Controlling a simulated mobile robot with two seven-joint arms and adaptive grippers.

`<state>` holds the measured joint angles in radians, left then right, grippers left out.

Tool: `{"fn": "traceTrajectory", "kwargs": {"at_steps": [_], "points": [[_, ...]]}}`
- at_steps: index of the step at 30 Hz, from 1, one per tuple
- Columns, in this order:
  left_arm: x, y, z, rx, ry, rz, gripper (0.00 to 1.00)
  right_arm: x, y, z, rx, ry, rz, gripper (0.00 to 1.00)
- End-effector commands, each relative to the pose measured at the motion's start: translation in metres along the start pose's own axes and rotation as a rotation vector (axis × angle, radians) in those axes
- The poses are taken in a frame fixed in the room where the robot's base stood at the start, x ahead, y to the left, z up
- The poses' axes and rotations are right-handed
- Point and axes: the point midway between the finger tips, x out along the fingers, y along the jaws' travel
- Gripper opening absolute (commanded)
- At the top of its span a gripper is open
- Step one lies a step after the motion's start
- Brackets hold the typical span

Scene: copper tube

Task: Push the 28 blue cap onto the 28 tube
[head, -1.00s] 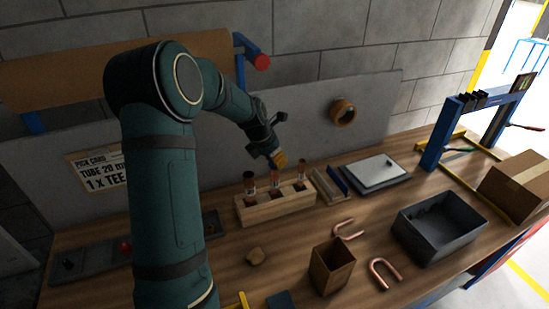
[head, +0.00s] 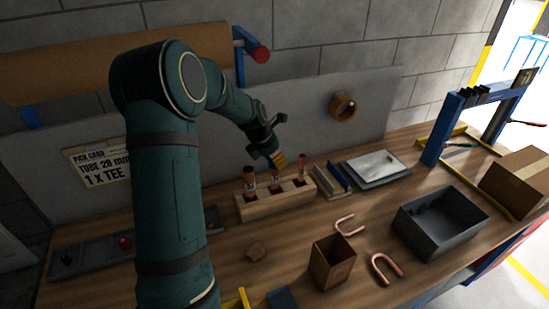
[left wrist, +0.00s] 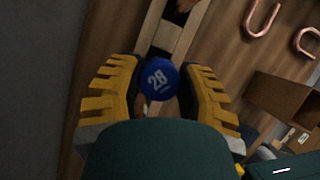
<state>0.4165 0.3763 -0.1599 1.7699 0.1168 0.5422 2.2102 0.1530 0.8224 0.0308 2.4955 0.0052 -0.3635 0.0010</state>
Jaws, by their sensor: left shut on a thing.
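My left gripper (head: 278,160) is above and just behind the wooden rack (head: 288,201). Several copper-coloured tubes stand upright in the rack, including one at its left end (head: 249,177), one in the middle (head: 275,178) and one at the right (head: 301,166). In the left wrist view, the round blue cap (left wrist: 158,79) marked 28 sits between the yellow fingers of my left gripper (left wrist: 156,95), which is shut on it. The cap cannot be made out in the head view. What lies under the cap is mostly hidden. My right gripper is not in view.
A blue-edged holder (head: 338,178) and a grey flat case (head: 377,168) stand right of the rack. In front are a wooden box (head: 332,263), copper U-bends (head: 386,268) and a dark bin (head: 440,225). A grey panel (head: 300,115) rises behind.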

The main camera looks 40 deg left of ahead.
Motion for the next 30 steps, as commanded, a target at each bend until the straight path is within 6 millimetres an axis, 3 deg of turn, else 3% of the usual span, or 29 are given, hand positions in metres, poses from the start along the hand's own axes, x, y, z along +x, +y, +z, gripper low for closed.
{"fn": "traceTrajectory", "kwargs": {"at_steps": [17,18,20,30], "points": [[0.013,0.0,-0.005,0.001,0.0,0.0,0.26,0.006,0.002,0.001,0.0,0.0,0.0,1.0],[0.012,0.0,-0.005,0.001,0.0,0.0,0.47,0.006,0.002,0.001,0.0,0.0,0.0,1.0],[0.012,0.0,-0.005,0.001,0.0,0.0,0.68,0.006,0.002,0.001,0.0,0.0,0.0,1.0],[0.011,0.0,-0.005,0.001,0.0,0.001,0.71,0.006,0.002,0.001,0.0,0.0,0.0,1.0]]}}
